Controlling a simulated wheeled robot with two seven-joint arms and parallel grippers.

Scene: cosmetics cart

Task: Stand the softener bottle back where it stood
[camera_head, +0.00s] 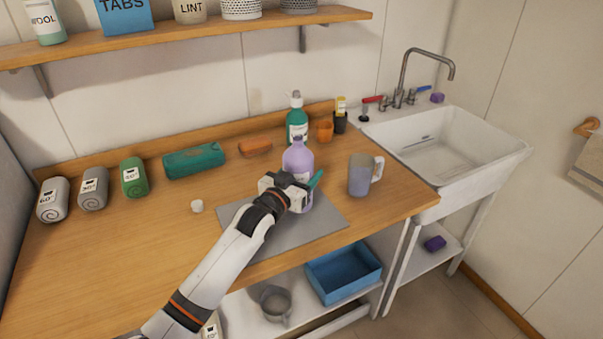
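A purple bottle with a handle (298,158), which I take for the softener bottle, stands upright at the grey mat (320,222) on the wooden counter. My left gripper (300,187) is at the bottle's middle, in front of it, and covers part of its body. One teal fingertip shows along the bottle's right side. The other finger is hidden, so I cannot tell whether the fingers grip the bottle or only surround it. The bottle's base is partly hidden by the gripper. My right gripper is not in view.
A purple-grey jug (360,178) stands right of the mat. A small white cap (197,206) lies left. The sink (440,150) is at right. The left front counter is clear.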

